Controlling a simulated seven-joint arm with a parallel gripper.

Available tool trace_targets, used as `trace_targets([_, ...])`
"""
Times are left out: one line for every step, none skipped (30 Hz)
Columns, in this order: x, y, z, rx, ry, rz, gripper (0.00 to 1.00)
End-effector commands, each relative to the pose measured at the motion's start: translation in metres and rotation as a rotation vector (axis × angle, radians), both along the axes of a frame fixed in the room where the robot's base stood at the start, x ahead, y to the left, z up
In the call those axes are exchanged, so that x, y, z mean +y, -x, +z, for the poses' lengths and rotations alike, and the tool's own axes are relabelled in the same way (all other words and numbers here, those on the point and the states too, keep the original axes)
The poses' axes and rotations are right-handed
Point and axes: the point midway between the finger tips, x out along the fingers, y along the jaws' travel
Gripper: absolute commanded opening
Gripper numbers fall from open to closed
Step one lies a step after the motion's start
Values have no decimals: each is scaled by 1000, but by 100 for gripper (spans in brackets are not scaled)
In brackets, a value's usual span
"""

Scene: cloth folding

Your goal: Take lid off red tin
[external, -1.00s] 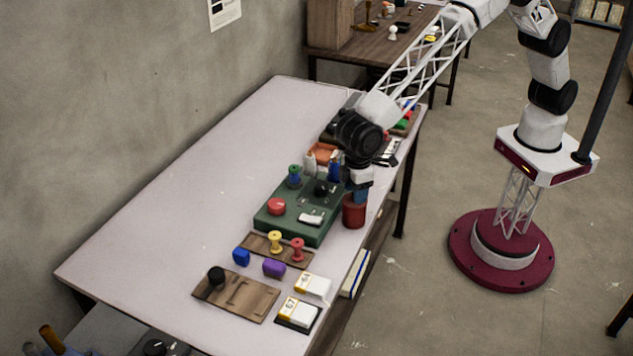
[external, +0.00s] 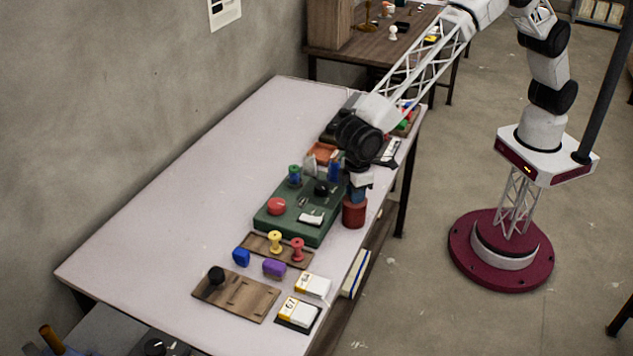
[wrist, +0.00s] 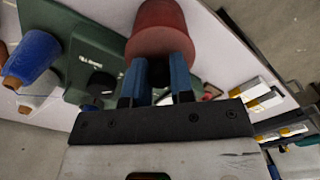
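The red tin (external: 354,214) stands upright near the table's right-hand edge, beside the green board. In the wrist view the red tin (wrist: 156,22) is at the top, with its paler red top facing my gripper. A dark knob (wrist: 158,73) shows on that top, between my fingers. My gripper (external: 358,194) is directly above the tin, pointing down. In the wrist view the two blue fingers of my gripper (wrist: 157,70) are apart, one on each side of the knob. Whether they press on it is unclear. No gap shows between lid and tin.
The green board (external: 278,226) with a red knob and other fittings lies left of the tin. Thread spools (external: 275,240) and a wooden board (external: 235,295) are nearer the front. A blue spool (wrist: 32,58) shows in the wrist view. The table's left side (external: 190,205) is clear.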

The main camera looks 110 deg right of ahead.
Motion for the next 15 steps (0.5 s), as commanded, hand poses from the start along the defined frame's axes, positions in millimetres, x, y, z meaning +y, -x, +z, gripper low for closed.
trace_targets([0,0,0,0,0,0,2])
trace_targets([0,0,0,0,0,0,0])
trace_targets([0,0,0,0,0,0,0])
trace_targets([0,0,0,0,0,0,0])
trace_targets([0,0,0,0,0,0,0])
trace_targets([0,0,0,0,0,0,0])
trace_targets([0,0,0,0,0,0,0])
trace_targets([0,0,0,0,0,0,0])
trace_targets([0,0,0,0,0,0,0])
trace_targets([0,0,1,0,0,0,0])
trace_targets([0,0,2,0,0,0,0])
trace_targets([0,0,2,0,0,0,0])
trace_targets([0,0,4,-1,0,0,0])
trace_targets([0,0,5,-1,0,0,0])
trace_targets([0,0,7,0,0,0,0])
